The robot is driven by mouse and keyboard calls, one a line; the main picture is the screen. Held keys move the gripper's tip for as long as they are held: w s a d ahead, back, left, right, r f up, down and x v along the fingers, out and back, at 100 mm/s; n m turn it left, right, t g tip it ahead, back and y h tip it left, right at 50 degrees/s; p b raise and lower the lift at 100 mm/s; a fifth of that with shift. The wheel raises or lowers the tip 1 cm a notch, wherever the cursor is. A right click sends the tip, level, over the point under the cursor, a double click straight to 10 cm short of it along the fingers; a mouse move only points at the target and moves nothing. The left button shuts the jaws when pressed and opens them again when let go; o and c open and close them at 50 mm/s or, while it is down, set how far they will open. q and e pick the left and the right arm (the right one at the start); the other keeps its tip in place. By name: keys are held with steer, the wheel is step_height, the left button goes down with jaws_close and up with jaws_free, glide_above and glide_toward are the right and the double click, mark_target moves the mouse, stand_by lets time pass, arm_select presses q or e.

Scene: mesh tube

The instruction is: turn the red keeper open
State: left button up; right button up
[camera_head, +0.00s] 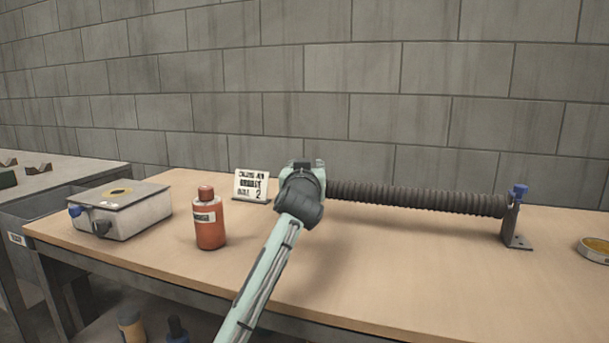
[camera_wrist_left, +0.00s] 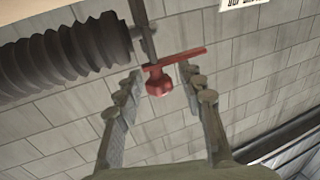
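The red keeper (camera_wrist_left: 158,83) shows in the left wrist view as a red knob with a flat lever (camera_wrist_left: 190,54) pointing right. It sits on a grey post (camera_wrist_left: 142,30) beside the end of the dark ribbed tube (camera_wrist_left: 65,55). My left gripper (camera_wrist_left: 162,74) is open, with one finger on each side of the knob in the picture. I cannot tell whether either finger touches it. In the head view my left wrist hides the keeper and the tube's left end. The tube (camera_head: 420,197) runs right to a bracket with a blue keeper (camera_head: 519,191). My right gripper is not in view.
On the wooden bench (camera_head: 400,290) stand a red-brown bottle (camera_head: 209,225), a small sign (camera_head: 250,186) and a grey box (camera_head: 125,210) to the left. A yellow-topped round tin (camera_head: 596,248) lies at the far right. The bench front is clear right of my arm.

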arm_select(q)
steer(key=s, duration=0.9)
steer(key=shift+a, duration=0.15)
